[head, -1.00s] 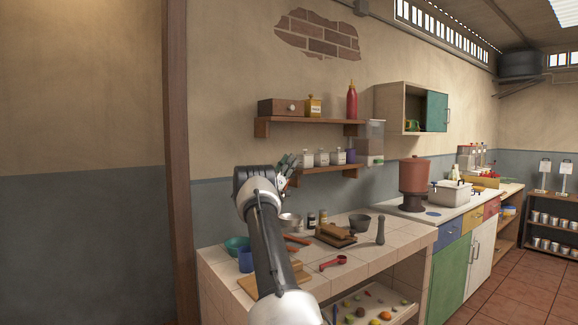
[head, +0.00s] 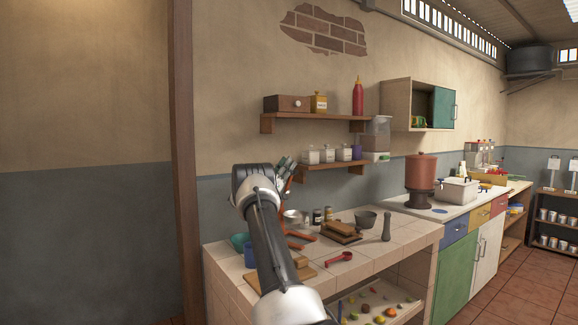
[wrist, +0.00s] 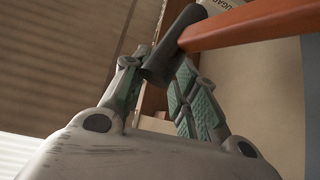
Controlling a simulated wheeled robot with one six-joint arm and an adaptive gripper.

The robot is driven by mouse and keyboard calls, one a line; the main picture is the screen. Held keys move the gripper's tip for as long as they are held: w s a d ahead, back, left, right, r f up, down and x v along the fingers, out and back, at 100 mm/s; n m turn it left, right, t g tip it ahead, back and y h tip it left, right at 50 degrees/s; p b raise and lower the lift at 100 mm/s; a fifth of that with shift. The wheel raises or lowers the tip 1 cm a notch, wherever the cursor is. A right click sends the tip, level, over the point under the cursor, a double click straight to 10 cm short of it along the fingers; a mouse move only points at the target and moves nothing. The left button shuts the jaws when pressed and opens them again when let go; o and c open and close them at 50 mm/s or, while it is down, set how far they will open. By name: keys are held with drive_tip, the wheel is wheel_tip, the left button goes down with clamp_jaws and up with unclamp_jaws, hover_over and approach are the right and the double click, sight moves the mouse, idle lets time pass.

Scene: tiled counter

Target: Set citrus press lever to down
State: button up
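My gripper (head: 287,164) is raised over the back left of the counter, partly hidden by my arm in the head view. In the wrist view its two green-padded fingers (wrist: 158,78) stand apart, so it looks open. An orange lever arm (wrist: 250,27) with a dark grip (wrist: 168,50) at its end, which looks like the press lever, crosses at the fingertips. The grip overlaps the gap between them; contact is unclear. In the head view orange press parts (head: 300,239) show on the counter beside my arm, and a raised orange piece (head: 288,184) shows just under the gripper.
The tiled counter (head: 375,262) also holds a red scoop (head: 340,259), a wooden press (head: 342,231), a dark mortar (head: 366,219), a pestle (head: 386,228) and small jars. A shelf of jars (head: 325,168) hangs on the wall close behind the gripper.

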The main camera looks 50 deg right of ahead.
drive_tip(key=a+f, duration=0.1)
drive_tip(key=a, duration=0.6)
idle(0.6)
